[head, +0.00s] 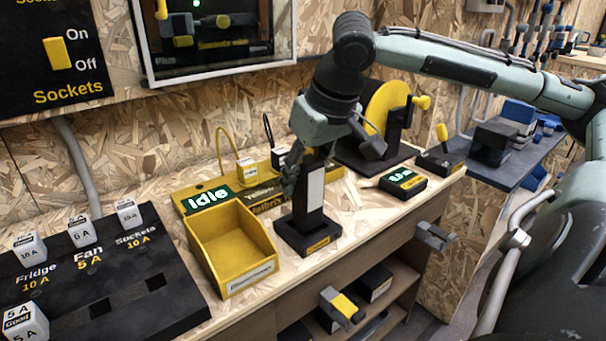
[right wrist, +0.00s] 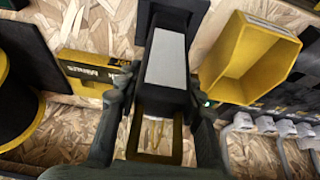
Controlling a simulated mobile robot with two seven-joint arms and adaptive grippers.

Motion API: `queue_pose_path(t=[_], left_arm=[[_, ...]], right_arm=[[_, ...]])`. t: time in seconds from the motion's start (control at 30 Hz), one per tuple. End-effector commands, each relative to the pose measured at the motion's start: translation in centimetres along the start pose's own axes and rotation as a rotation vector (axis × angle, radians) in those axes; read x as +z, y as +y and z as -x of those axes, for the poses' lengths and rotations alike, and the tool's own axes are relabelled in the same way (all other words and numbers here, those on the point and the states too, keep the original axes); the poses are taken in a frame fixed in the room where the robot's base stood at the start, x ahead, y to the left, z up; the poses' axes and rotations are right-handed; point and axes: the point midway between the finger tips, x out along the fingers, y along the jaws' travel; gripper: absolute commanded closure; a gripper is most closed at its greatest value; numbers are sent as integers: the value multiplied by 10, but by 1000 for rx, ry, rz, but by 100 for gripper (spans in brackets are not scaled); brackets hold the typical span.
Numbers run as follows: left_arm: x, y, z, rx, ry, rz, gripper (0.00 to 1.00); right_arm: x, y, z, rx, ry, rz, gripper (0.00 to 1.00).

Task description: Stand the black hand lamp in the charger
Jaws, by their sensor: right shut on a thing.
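The black hand lamp (head: 310,190), with a pale panel on its face, stands about upright on the counter. Its lower end meets the low black charger (head: 307,236), which has a yellow label on its front. I cannot tell whether the lamp is fully seated. My right gripper (head: 296,172) comes down from above and is shut on the lamp's upper part. In the right wrist view the lamp (right wrist: 165,62) runs between the two fingers (right wrist: 160,95), pale panel showing, with a wider black block at its far end. My left gripper is not in view.
A yellow bin (head: 232,250) stands just left of the charger. A black box with a green readout (head: 403,182) and a yellow disc (head: 385,105) are to the right. A black socket panel (head: 95,270) is far left.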

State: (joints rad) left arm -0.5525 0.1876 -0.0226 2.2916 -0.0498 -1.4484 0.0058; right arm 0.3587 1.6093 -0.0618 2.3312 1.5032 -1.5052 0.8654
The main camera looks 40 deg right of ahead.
Motion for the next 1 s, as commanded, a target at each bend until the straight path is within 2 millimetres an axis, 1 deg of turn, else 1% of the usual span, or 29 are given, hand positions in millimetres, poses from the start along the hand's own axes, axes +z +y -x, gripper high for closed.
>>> queue_pose_path(t=[0.33,0.8,1.0], left_arm=[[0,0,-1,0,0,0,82],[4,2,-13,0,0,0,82],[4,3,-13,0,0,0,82]], right_arm=[[0,0,0,1,2,0,99],[5,0,-12,1,1,0,99],[5,0,-13,1,1,0,99]])
